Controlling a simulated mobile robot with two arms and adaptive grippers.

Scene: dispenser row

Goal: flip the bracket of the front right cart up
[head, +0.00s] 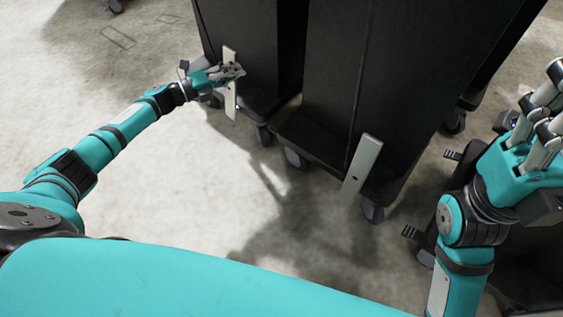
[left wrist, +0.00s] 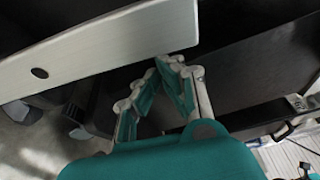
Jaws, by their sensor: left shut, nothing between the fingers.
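Black carts stand in a row in the head view. The left cart (head: 258,45) has a pale flat bracket (head: 230,95) upright on its lower face. The middle cart (head: 335,95) has a similar bracket (head: 361,170), slightly tilted, at its lower edge. My left gripper (head: 238,72) is shut and empty at the left cart's bracket. In the left wrist view, a pale bracket with a dark hole (left wrist: 105,48) lies close beside the fingertips (left wrist: 172,62); I cannot tell whether they touch. My right gripper (head: 546,112) is at the right edge, partly cut off, its fingers' state unclear.
Cart casters (head: 296,157) and pedals (head: 410,233) stick out near the floor. Further black cart parts stand at the right, by my right arm. The concrete floor (head: 190,175) is clear at the left and in front of the left cart.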

